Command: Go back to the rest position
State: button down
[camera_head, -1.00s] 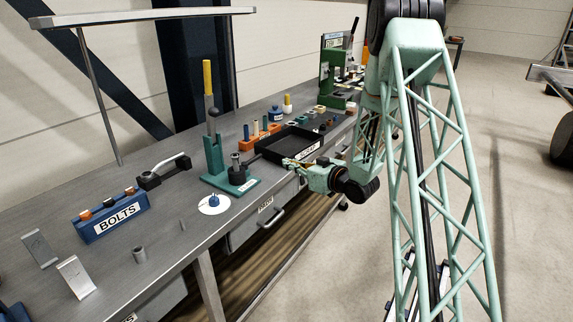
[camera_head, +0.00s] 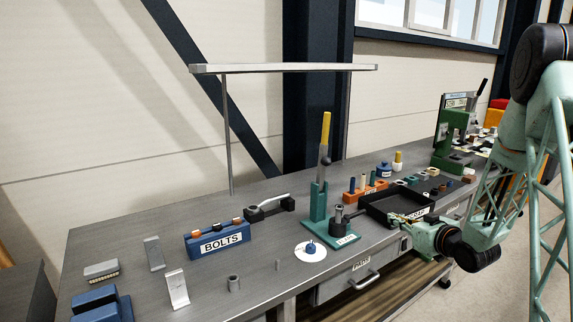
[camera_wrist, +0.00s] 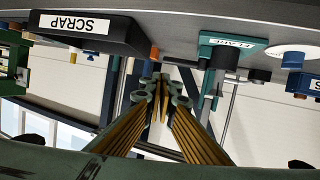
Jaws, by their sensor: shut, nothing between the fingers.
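My gripper (camera_head: 408,218) is at the front of the bench, beside the black SCRAP tray (camera_head: 378,213). In the wrist view my gripper (camera_wrist: 160,82) has its yellow-padded fingers drawn together at the tips with nothing between them. That view appears upside down, with the SCRAP tray (camera_wrist: 125,35) at upper left and the green press base (camera_wrist: 232,42) at upper right. Whether the fingers touch the tray or bench I cannot tell. My arm comes in from the right of the head view.
The grey bench (camera_head: 215,270) holds a blue BOLTS block (camera_head: 205,247), a green lever press (camera_head: 318,205), a white disc (camera_head: 298,251) with a blue knob, and an orange rack (camera_head: 365,191). A green machine (camera_head: 447,150) stands farther right. Floor shows at lower right.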

jog(key=s+a+r+m+g+h, duration=0.1)
jog(key=s+a+r+g+h, duration=0.15)
jog(key=s+r, duration=0.75)
jog(key=s+a+r+m+g+h, duration=0.1)
jog(key=s+a+r+g+h, duration=0.15)
jog(key=s+r, duration=0.75)
jog(key=s+a+g, duration=0.1)
jog(key=s+a, duration=0.3)
jog(key=s, duration=1)
jog(key=s+a+r+m+g, duration=0.1)
jog(key=s+a, duration=0.4)
jog(key=s, duration=0.9)
jog(key=s+a+r+g+y, duration=0.1)
jog(key=s+a+g, duration=0.2)
jog(key=s, duration=1.2)
jog(key=shift+a+r+m, duration=0.25)
jog(key=shift+a+m, duration=0.15)
jog(key=shift+a, duration=0.3)
